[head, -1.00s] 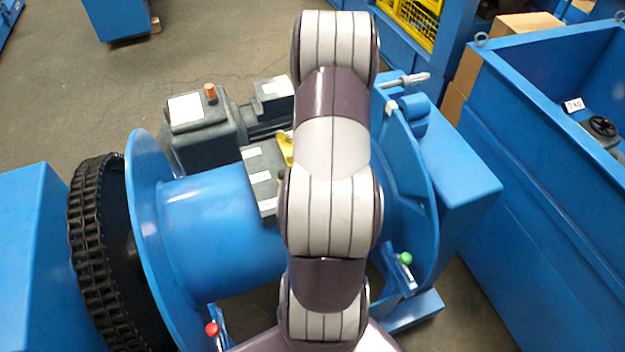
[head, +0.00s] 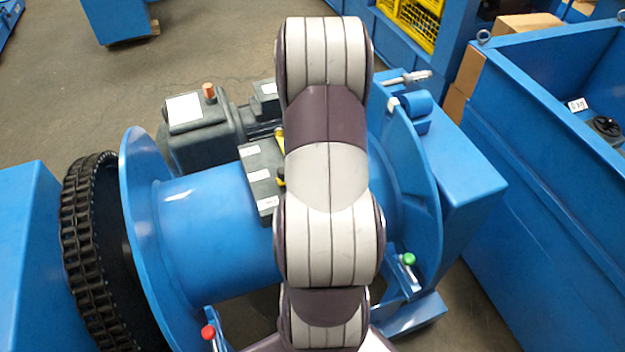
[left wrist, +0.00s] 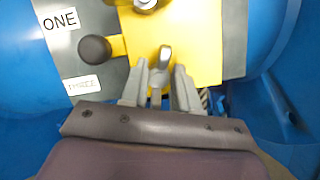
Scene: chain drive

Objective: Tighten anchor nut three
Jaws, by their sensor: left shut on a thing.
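In the left wrist view my left gripper (left wrist: 160,88) has its fingers closed around a narrow grey metal piece (left wrist: 163,56) over a yellow plate (left wrist: 195,35). Whether this piece is a nut or a tool handle I cannot tell. A round metal part (left wrist: 145,4) is cut off at the top edge. A label reading ONE (left wrist: 59,22) and a blurred label that seems to read THREE (left wrist: 83,85) lie on the dark panel at the left. In the head view my arm hides the gripper and most of the yellow part (head: 280,138). My right gripper is in neither view.
A blue drum (head: 215,235) with a black chain wheel (head: 85,250) lies left of my arm. A dark motor (head: 205,130) stands behind it. A black knob (left wrist: 94,49) is beside the yellow plate. A large blue bin (head: 530,150) stands at right.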

